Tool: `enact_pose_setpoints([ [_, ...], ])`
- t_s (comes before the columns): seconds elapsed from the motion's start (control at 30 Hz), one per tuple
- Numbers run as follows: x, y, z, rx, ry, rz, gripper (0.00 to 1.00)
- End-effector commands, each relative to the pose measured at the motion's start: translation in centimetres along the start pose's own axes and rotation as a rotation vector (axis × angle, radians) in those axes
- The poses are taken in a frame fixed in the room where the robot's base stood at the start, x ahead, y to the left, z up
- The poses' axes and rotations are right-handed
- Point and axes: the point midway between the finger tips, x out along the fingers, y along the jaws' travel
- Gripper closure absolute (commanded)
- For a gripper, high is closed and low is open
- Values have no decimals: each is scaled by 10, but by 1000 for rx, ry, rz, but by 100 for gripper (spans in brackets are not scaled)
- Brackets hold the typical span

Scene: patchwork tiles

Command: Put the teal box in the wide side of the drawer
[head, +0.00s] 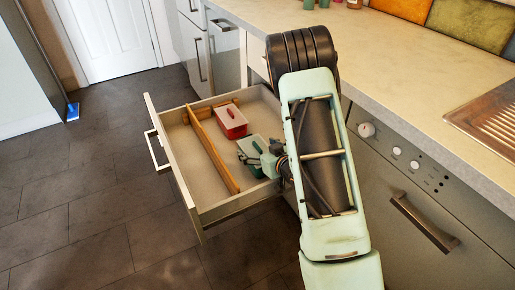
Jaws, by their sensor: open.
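The teal box (250,145), with a dark green handle on its lid, is in the open drawer (205,214), on the right side of the wooden divider (213,150). It appears to rest level on the drawer floor, beside the divider. My gripper (252,161) is open and low at the box's near right side. Its fingers overlap the box in the picture, and I cannot tell whether they touch it. My arm hides the right part of the drawer.
A red box (231,122) with a handle sits behind the teal box on the same side of the divider. The strip left of the divider is empty. The countertop (400,70) overhangs on the right. A small blue object (73,112) is on the floor at far left.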

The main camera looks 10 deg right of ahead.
Motion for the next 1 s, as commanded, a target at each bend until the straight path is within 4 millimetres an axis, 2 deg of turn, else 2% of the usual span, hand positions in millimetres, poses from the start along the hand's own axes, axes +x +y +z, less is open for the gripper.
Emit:
enact_pose_setpoints([
  [0.23, -5, 0, -4, 1, -1, 1, 17],
  [0.7, -100, 1, -4, 3, -2, 4, 17],
  [0.83, -114, 1, -3, 3, 0, 3, 17],
  [1.0, -121, 0, -3, 1, 0, 0, 17],
])
